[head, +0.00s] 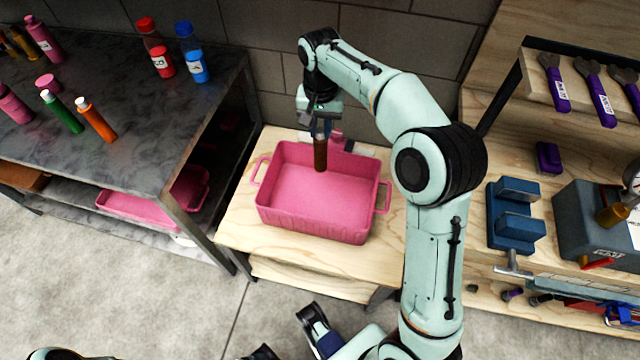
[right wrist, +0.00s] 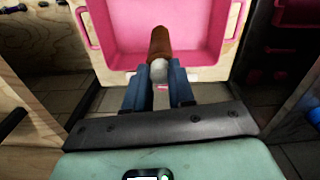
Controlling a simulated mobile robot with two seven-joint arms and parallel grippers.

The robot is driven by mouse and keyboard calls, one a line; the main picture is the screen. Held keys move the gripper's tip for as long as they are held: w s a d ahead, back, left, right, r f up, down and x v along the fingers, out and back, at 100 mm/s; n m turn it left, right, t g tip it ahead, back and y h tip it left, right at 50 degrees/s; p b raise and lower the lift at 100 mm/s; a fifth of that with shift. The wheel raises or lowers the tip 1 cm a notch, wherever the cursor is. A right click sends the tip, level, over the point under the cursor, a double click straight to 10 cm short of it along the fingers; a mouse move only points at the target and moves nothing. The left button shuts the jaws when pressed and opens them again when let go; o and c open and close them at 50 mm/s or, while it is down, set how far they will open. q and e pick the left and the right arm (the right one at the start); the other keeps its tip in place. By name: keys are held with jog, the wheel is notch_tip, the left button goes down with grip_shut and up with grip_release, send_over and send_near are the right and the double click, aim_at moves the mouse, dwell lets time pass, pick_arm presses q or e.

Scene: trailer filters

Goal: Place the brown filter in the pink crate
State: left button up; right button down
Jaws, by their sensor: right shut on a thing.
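The pink crate (head: 330,205) stands open on a light wooden table, with a handle at each end. My right gripper (head: 319,127) is above its back side, pointing down, and shut on the brown filter (head: 320,155). The filter hangs roughly upright, its brown end over the crate's opening near the back wall. In the right wrist view the brown filter (right wrist: 159,45) has a pale end between the blue fingers (right wrist: 160,82), in front of the pink crate (right wrist: 200,28). I cannot tell whether it touches the crate.
A dark table (head: 100,120) at left holds several bottles, and another pink crate (head: 150,203) sits on its shelf. At right, a bench holds a blue vise (head: 515,215) and purple-handled wrenches (head: 558,88).

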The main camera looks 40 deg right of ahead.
aim_at(320, 147)
pick_arm(q)
jog(key=f+b, duration=0.1)
jog(key=w+f+b, duration=0.1)
jog(key=f+b, duration=0.1)
jog(key=shift+w+f+t+b, duration=0.1)
jog(key=shift+w+t+b, duration=0.1)
jog(key=shift+t+b, duration=0.1)
pick_arm(e)
notch_tip(320, 147, down, 20)
jog(key=shift+r, duration=0.25)
jog(key=shift+f, duration=0.2)
jog(key=c, duration=1)
grip_release()
jog(key=shift+o, duration=0.2)
jog(key=shift+r, duration=0.1)
notch_tip(320, 147, up, 12)
jog(key=shift+r+p, duration=0.15)
jog(key=shift+p, duration=1.05)
pick_arm(q)
jog(key=shift+s+r, duration=0.25)
jog(key=shift+r, duration=0.25)
jog(key=shift+s+r, duration=0.2)
jog(key=shift+r, duration=0.3)
